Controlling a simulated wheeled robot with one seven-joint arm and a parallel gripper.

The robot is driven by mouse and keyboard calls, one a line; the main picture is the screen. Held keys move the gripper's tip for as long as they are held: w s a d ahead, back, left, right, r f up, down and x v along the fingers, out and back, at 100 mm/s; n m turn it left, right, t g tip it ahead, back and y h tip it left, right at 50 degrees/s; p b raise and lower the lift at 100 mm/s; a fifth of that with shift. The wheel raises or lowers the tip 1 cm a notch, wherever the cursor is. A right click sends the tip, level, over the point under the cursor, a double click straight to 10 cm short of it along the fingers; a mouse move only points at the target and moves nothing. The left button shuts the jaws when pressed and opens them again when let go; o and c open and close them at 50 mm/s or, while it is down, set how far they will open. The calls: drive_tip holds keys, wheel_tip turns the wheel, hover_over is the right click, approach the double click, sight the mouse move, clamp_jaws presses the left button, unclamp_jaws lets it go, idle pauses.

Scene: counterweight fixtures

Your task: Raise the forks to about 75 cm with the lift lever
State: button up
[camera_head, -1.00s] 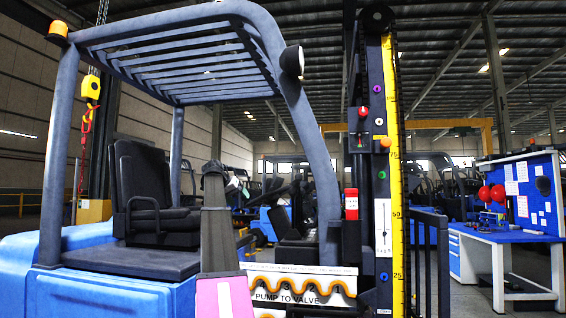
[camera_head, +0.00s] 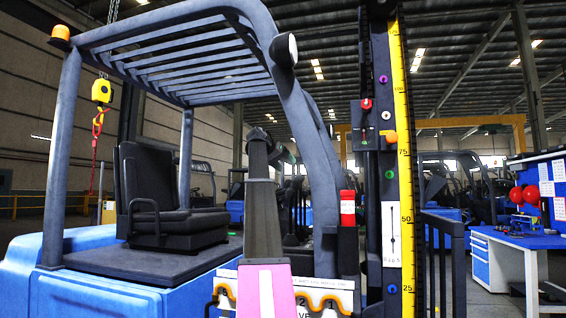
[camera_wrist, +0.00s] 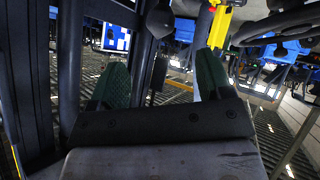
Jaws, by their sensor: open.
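The blue forklift (camera_head: 120,290) stands at left and centre. Its dark mast at right carries a yellow scale (camera_head: 405,185) marked 50, 75 and 100. An orange piece (camera_head: 390,136) sits beside the scale a little above 75. A red knob (camera_head: 366,104) is on a small box higher up the mast. I cannot make out the forks or tell which part is the lift lever. My gripper (camera_head: 272,145) is raised left of the mast, apart from it. In the wrist view its green fingers (camera_wrist: 160,82) are spread with nothing held between them.
The overhead guard's front post (camera_head: 308,140) stands between my gripper and the mast. The black seat (camera_head: 160,195) is to the left. A blue workbench (camera_head: 515,242) stands at far right. My arm partly covers the white labelled plate (camera_head: 335,297).

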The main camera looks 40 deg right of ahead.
sight(298, 176)
drive_tip(key=x, duration=0.9)
drive_tip(key=shift+d, duration=0.1)
drive_tip(key=c, duration=0.8)
idle(0.4)
